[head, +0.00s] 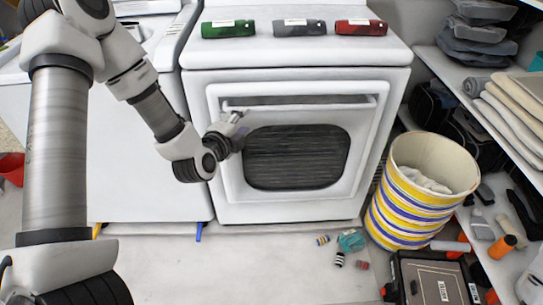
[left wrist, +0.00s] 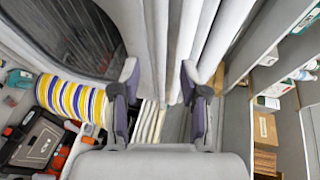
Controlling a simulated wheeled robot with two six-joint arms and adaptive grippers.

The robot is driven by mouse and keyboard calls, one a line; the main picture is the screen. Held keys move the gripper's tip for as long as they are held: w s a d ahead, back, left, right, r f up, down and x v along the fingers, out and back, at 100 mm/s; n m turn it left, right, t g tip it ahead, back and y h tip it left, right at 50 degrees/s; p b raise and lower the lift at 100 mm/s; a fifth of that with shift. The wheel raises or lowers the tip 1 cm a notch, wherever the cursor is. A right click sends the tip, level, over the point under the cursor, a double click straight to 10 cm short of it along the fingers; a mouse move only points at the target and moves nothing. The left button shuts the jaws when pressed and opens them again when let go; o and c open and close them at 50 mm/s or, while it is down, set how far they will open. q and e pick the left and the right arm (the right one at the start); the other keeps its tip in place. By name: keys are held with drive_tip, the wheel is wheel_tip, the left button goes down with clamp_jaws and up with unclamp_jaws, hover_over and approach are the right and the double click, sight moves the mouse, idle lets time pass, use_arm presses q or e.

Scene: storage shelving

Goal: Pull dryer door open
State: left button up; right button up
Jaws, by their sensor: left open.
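The white dryer (head: 390,85) stands in the middle of the head view. Its door (head: 232,180) looks shut and has a dark window (head: 297,158). A horizontal bar handle (head: 310,106) runs along the top of the door. My left gripper (head: 237,120) is at the left end of the handle, in front of the door. In the left wrist view the left gripper (left wrist: 161,82) is open, its two fingers apart on either side of white bar-like parts of the dryer front. I cannot tell whether the fingers touch the handle. My right gripper is not in view.
Green (head: 228,29), grey (head: 299,27) and red (head: 361,27) bottles lie on the dryer top. A striped basket (head: 400,208) stands on the floor at right. Several small items (head: 350,241) lie before the dryer. Shelving (head: 450,75) lines the right side.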

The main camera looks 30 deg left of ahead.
sight(251, 110)
use_arm(q)
drive_tip(key=x, duration=0.3)
drive_tip(key=a+b+x, duration=0.1)
drive_tip(key=x, duration=0.5)
drive_tip(key=shift+a, duration=0.25)
drive_tip(key=shift+s+t, duration=0.1)
drive_tip(key=shift+t, duration=0.2)
clamp_jaws()
